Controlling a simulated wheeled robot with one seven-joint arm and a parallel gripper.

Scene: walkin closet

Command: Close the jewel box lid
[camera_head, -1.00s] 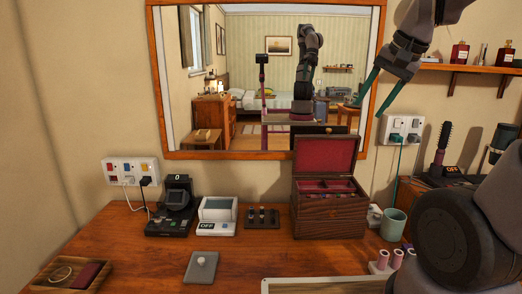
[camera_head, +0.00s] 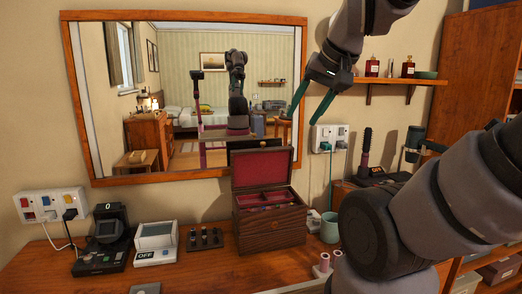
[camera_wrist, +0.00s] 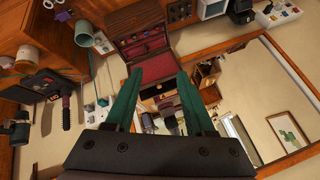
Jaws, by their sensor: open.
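The jewel box (camera_head: 271,229) is dark wood with a red lining and stands on the wooden table against the wall. Its lid (camera_head: 262,170) is up and tilted back, its red inner side facing me. In the wrist view the jewel box (camera_wrist: 138,17) appears upside down, and its lid is partly hidden behind the fingers. My gripper (camera_head: 303,118) has green fingers and is open and empty. It hangs above and to the right of the raised lid, apart from it. In the wrist view the spread fingertips of my gripper (camera_wrist: 160,74) overlap the lid area.
A mirror (camera_head: 67,65) hangs behind the jewel box. A small stand (camera_head: 204,239), a white device (camera_head: 156,240) and a black device (camera_head: 103,240) stand left of it. A green cup (camera_head: 329,229) is close on its right. A shelf (camera_head: 395,81) with bottles is at upper right.

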